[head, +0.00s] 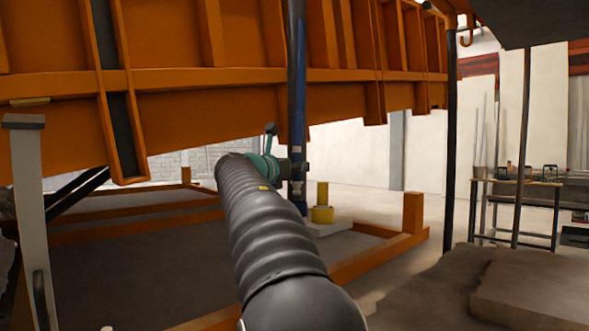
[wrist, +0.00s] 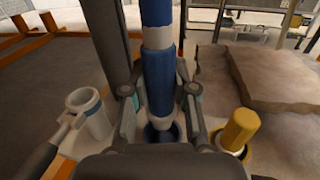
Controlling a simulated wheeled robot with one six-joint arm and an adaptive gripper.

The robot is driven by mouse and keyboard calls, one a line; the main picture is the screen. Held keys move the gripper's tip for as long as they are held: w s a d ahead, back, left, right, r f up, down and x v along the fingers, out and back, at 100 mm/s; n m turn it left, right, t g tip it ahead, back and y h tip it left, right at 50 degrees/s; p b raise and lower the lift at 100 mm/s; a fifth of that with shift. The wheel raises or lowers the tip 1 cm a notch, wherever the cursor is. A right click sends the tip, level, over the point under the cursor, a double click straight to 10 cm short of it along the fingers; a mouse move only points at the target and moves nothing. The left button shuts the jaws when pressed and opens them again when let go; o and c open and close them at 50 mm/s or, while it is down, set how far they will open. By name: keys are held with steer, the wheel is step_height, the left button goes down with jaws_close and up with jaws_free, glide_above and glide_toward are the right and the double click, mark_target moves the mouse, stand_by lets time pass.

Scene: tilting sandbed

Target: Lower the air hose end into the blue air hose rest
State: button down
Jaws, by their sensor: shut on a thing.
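The air hose (wrist: 160,80) hangs upright as a blue tube with a pale band in the wrist view. It also shows in the head view (head: 298,85), in front of the orange bed. My gripper (wrist: 163,92) is shut around its lower part, one finger on each side. In the head view my gripper (head: 294,169) meets the hose at the end of my arm. A dark blue round rest (wrist: 164,131) lies directly under the hose end in the wrist view. The hose end overlaps its opening, and I cannot tell whether it is inside or just above.
The tilted orange bed (head: 180,110) looms above. A stone slab (wrist: 275,80) lies at right.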

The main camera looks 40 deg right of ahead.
mark_target(293, 182)
steer(key=shift+f+b, duration=1.55)
steer(key=shift+f, duration=0.2)
steer(key=shift+f, duration=0.1)
steer(key=c, duration=0.8)
jaws_free()
steer(key=shift+c, duration=0.2)
steer(key=v, duration=1.2)
